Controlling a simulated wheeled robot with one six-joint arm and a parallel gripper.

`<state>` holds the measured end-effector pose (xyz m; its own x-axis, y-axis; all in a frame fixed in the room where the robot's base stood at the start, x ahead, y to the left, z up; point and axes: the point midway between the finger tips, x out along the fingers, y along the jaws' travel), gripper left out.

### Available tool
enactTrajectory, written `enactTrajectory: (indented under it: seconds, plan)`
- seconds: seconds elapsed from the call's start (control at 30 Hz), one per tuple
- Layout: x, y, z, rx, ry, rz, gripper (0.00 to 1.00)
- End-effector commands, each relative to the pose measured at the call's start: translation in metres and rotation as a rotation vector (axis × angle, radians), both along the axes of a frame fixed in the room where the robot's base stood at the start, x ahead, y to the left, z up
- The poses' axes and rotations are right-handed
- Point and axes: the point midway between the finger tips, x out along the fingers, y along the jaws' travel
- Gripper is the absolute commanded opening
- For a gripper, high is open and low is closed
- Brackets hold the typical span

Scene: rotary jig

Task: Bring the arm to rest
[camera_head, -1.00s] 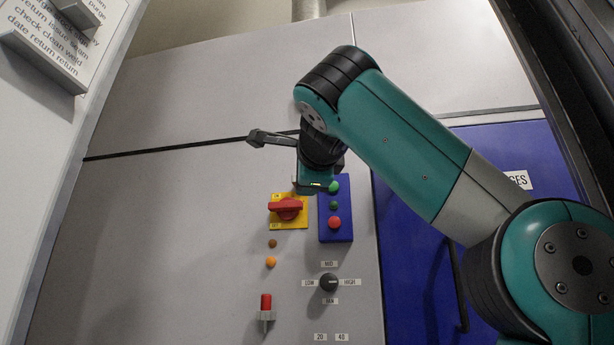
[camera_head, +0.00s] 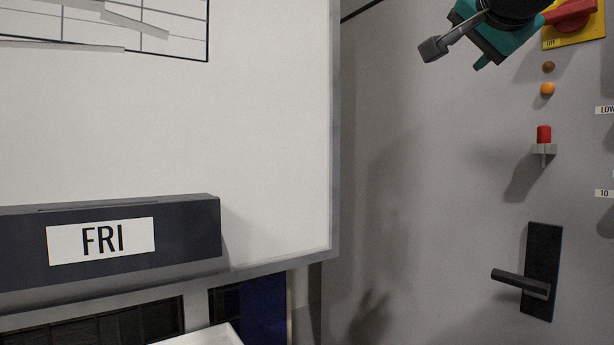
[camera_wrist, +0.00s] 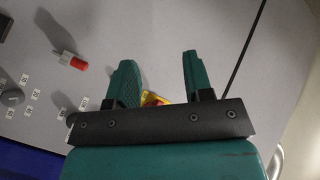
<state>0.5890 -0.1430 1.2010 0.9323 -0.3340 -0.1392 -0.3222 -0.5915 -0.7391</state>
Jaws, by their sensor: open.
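My gripper (camera_wrist: 160,62) shows in the wrist view with its two teal fingers apart and nothing between them. In the head view the end of my arm (camera_head: 492,35) is at the top right, in front of the grey panel, left of and overlapping the red rotary switch (camera_head: 575,14) on its yellow plate. Part of the yellow plate (camera_wrist: 152,99) shows behind the fingers in the wrist view. The gripper looks clear of the panel, but the exact gap cannot be told. The rest of my arm is outside the head view.
The grey panel (camera_head: 430,190) carries an orange light (camera_head: 547,89), a red-tipped lever (camera_head: 544,135) and a black handle (camera_head: 540,272). A whiteboard (camera_head: 270,130) with a dark FRI box (camera_head: 190,240) stands at left. A white tray edge (camera_head: 205,337) shows at the bottom.

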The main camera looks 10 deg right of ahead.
Motion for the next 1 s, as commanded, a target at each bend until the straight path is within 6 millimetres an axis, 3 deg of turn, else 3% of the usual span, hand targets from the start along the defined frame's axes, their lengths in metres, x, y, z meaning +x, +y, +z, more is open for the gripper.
enactTrajectory:
  seconds: [0.03,0.1,0.23,0.4,0.5,0.7,0.83,0.87,0.9,1.0]
  plan:
    - [0.013,0.020,-0.033,-0.083,0.101,0.086,0.47]
    - [0.025,0.048,-0.080,-0.197,0.238,0.222,0.47]
    - [0.023,0.095,-0.174,-0.374,0.478,0.492,0.47]
    - [-0.021,0.141,-0.291,-0.535,0.747,0.867,0.47]
    - [-0.059,0.159,-0.343,-0.587,0.860,1.072,0.47]
    - [-0.137,0.179,-0.410,-0.621,1.003,1.417,0.47]
    - [-0.189,0.187,-0.437,-0.612,1.059,1.629,0.47]
    - [-0.196,0.189,-0.432,-0.611,1.061,1.658,0.47]
    - [-0.191,0.189,-0.411,-0.617,1.054,1.645,0.47]
    - [-0.190,0.189,-0.386,-0.616,1.055,1.642,0.47]
